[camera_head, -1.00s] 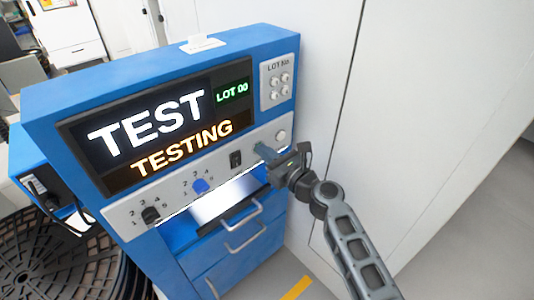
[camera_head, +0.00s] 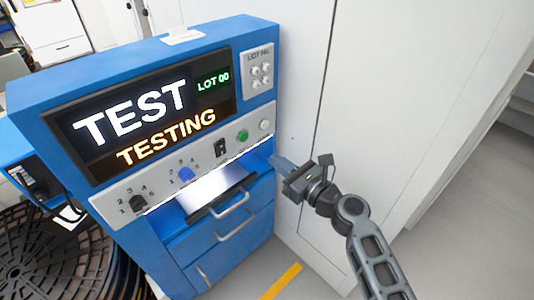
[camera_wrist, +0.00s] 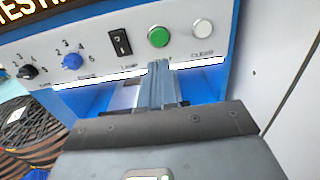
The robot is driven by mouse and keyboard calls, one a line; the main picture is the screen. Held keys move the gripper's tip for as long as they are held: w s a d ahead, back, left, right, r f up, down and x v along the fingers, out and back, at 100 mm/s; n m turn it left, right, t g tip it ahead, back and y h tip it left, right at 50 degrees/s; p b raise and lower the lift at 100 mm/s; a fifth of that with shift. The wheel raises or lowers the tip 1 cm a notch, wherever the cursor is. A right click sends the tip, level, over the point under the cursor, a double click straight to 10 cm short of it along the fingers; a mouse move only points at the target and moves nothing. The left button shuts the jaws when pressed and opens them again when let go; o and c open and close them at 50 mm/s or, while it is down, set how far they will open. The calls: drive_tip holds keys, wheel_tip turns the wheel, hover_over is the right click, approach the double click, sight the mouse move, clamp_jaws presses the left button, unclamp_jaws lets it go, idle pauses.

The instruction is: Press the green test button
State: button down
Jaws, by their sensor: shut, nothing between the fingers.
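The green test button (camera_head: 243,136) is on the light panel of the blue test machine (camera_head: 85,65). It also shows in the wrist view (camera_wrist: 158,37), between a black rocker switch and a white button. My gripper (camera_head: 279,162) is shut and empty, in front of the panel, to the lower right of the green button and apart from it in the head view. In the wrist view my fingertips (camera_wrist: 158,64) sit just below the green button. The machine's screen (camera_head: 150,115) reads "TEST", "TESTING" and "LOT 00".
The white button (camera_head: 264,125) is right of the green one; the rocker switch (camera_head: 220,148) and blue knob (camera_head: 186,174) are left. Drawer handles (camera_head: 230,201) stick out below. A white cabinet wall (camera_head: 390,100) stands to the right. A dark reel (camera_head: 60,255) lies at lower left.

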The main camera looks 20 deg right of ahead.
drive_tip(key=shift+v, duration=1.25)
drive_tip(key=s+a+f+n+g+h, duration=0.1)
drive_tip(key=s+f+n+g+h, duration=0.15)
drive_tip(key=s+n, duration=0.75)
drive_tip(key=s+f+n+g+h, duration=0.1)
drive_tip(key=s+f+n+h, duration=0.25)
drive_tip(key=s, duration=1.15)
drive_tip(key=s+a+r+n+t, duration=0.1)
drive_tip(key=s+a+r+n, duration=0.1)
drive_tip(key=s+r+n, duration=1.3)
drive_tip(key=s+n, duration=0.1)
drive_tip(key=n, duration=0.3)
drive_tip(key=shift+s, duration=0.2)
drive_tip(key=c, duration=1.8)
unclamp_jaws()
drive_tip(key=shift+a+f, duration=0.1)
drive_tip(key=shift+a, duration=0.05)
